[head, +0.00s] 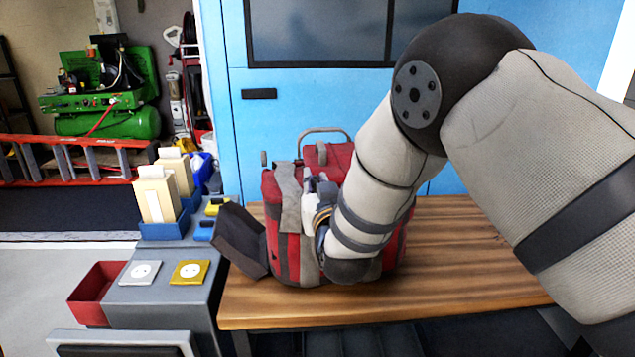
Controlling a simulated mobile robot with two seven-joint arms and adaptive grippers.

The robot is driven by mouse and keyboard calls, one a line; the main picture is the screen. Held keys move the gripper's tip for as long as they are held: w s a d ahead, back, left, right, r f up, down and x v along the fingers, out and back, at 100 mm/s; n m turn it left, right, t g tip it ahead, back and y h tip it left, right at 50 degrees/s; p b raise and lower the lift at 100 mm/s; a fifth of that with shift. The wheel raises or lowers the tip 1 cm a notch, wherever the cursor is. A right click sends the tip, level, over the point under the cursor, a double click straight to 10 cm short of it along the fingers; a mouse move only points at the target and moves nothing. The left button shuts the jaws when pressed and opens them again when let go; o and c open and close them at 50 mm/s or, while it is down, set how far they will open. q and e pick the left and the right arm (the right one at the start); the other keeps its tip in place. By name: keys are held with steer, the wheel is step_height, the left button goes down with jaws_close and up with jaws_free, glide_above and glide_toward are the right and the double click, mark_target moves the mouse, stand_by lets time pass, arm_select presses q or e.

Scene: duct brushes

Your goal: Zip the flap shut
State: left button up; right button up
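A red bag with grey straps (288,243) stands on the wooden bench, with a metal handle arched over its back. A dark grey panel (240,240), which looks like its flap, sticks out at the bag's left side, tilted outward. My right arm comes in from the right and covers the bag's front right. My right gripper (312,192) is at the bag's upper front, close to a grey strap. Its fingers are small and partly hidden, so I cannot tell whether they are open or touching the bag. No zip pull can be made out. My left gripper is not in view.
The wooden bench top (470,235) is clear right of the bag. A blue cabinet (232,130) stands behind.

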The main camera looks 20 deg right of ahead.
steer(key=shift+o, duration=1.3)
steer(key=s+a, duration=0.1)
steer(key=s, duration=1.1)
steer(key=shift+a, duration=0.25)
